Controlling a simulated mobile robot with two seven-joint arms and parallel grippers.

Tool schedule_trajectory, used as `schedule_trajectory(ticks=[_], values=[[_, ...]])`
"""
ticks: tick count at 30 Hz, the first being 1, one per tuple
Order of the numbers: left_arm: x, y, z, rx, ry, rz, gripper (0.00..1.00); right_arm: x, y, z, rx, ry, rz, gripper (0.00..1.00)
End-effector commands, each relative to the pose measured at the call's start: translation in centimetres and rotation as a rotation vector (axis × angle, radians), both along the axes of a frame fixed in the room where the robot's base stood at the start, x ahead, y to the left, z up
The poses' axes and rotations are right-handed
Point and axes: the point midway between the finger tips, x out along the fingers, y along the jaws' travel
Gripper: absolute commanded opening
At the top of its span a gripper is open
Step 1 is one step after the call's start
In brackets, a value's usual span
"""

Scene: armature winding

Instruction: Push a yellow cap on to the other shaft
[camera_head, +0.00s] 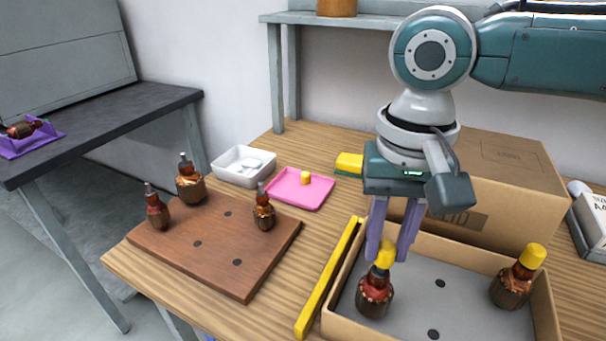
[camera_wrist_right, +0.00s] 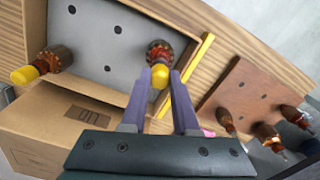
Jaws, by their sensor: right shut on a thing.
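My right gripper (camera_head: 394,242) points down over the cardboard box, its purple fingers shut on a yellow cap (camera_head: 385,255). The cap sits at the top of an armature (camera_head: 374,294) standing in the box; how far it is on the shaft I cannot tell. In the right wrist view the cap (camera_wrist_right: 160,76) is between the fingertips, in line with this armature (camera_wrist_right: 159,50). Another armature (camera_head: 511,289) at the box's right carries a yellow cap (camera_head: 533,256). A loose yellow cap (camera_head: 305,177) lies on the pink tray (camera_head: 284,193). My left gripper is not in view.
The box's grey insert (camera_head: 462,302) has empty holes. A yellow bar (camera_head: 328,281) lies along the box's left side. A brown board (camera_head: 215,257) holds three uncapped armatures. A white tray (camera_head: 226,173) and a closed carton (camera_head: 520,185) stand farther back.

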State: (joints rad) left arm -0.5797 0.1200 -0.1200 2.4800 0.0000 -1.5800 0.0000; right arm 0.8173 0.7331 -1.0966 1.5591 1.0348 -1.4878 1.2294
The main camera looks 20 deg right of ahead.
Motion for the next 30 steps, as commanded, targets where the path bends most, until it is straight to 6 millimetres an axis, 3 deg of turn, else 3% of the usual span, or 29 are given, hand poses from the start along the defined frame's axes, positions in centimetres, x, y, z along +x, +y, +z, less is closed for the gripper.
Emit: schedule_trajectory(ticks=[22,23,30], values=[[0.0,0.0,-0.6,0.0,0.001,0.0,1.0,0.0,0.0,-1.5,0.0,0.0,0.0,0.0],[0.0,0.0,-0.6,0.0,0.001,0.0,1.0,0.0,0.0,-1.5,0.0,0.0,0.0,0.3],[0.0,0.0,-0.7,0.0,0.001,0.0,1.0,0.0,0.0,-1.5,0.0,0.0,0.0,0.57]])
